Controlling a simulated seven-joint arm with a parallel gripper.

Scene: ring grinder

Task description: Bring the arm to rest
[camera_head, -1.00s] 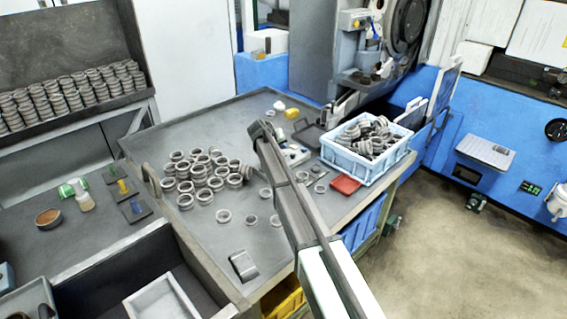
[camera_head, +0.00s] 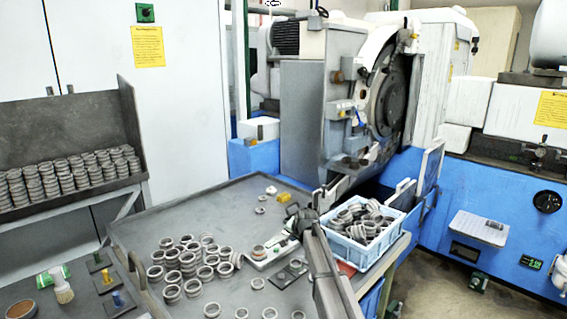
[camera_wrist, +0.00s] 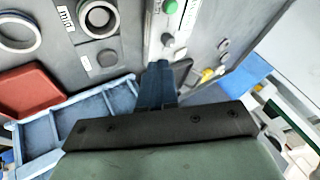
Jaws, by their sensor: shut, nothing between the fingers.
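My gripper (camera_head: 303,214) reaches over the grey worktable (camera_head: 230,205) just left of the blue crate, in the head view. In the wrist view its dark fingers (camera_wrist: 158,84) are together with nothing between them. They point down toward the table beside a light panel with a green button (camera_wrist: 170,6). My forearm hides part of the table's right side and of the red tray in the head view.
The blue crate (camera_head: 338,248) full of metal rings stands right of my gripper. A red tray (camera_wrist: 28,88) lies near it. Several loose rings (camera_head: 187,262) cover the table's middle. The grinder (camera_head: 325,95) rises behind. The table's back left is bare.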

